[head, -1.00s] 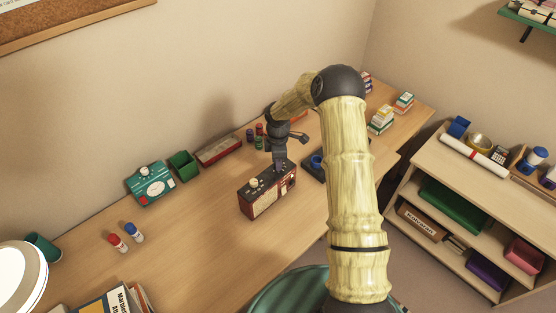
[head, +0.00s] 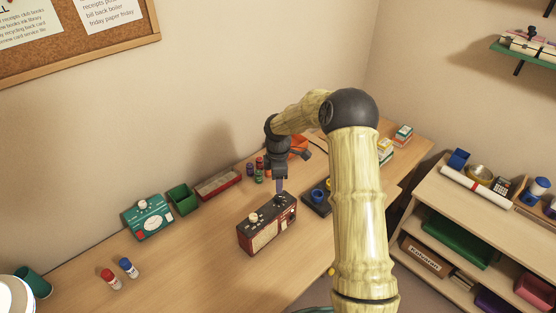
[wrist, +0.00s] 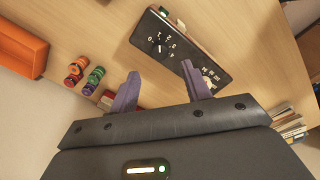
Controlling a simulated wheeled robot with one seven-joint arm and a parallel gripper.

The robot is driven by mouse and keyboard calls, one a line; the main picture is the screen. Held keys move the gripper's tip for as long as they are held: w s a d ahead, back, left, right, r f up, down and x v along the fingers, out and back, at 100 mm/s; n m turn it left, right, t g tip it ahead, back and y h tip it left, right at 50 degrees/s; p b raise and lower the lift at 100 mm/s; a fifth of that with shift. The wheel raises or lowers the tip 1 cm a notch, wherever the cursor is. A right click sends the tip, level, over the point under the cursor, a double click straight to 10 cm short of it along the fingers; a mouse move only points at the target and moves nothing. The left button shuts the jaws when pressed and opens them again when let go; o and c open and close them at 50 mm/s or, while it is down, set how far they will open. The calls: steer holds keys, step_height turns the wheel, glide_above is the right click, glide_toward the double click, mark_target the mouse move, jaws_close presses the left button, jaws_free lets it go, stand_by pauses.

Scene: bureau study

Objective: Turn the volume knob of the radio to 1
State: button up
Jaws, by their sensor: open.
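My gripper (head: 280,191) points down over the right part of the radio's top. In the wrist view, my gripper (wrist: 160,69) is open with nothing between its purple fingers, and the dial lies beyond the gap. Contact cannot be told.
A teal device with a dial (head: 148,217), a green box (head: 182,199) and a red tray (head: 217,184) stand along the wall. Small coloured bottles (head: 259,168) are behind the radio. A dark tray (head: 317,204) is to its right.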

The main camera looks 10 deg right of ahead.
step_height(320, 180, up, 10)
steer(key=b, duration=0.1)
stand_by(0.5)
steer(key=s+m+t, duration=0.2)
steer(key=s+m, duration=1.4)
steer(key=s, duration=1.1)
steer(key=shift+s+r+t, duration=0.15)
steer(key=shift+s+t, duration=0.05)
steer(key=shift+t, duration=0.1)
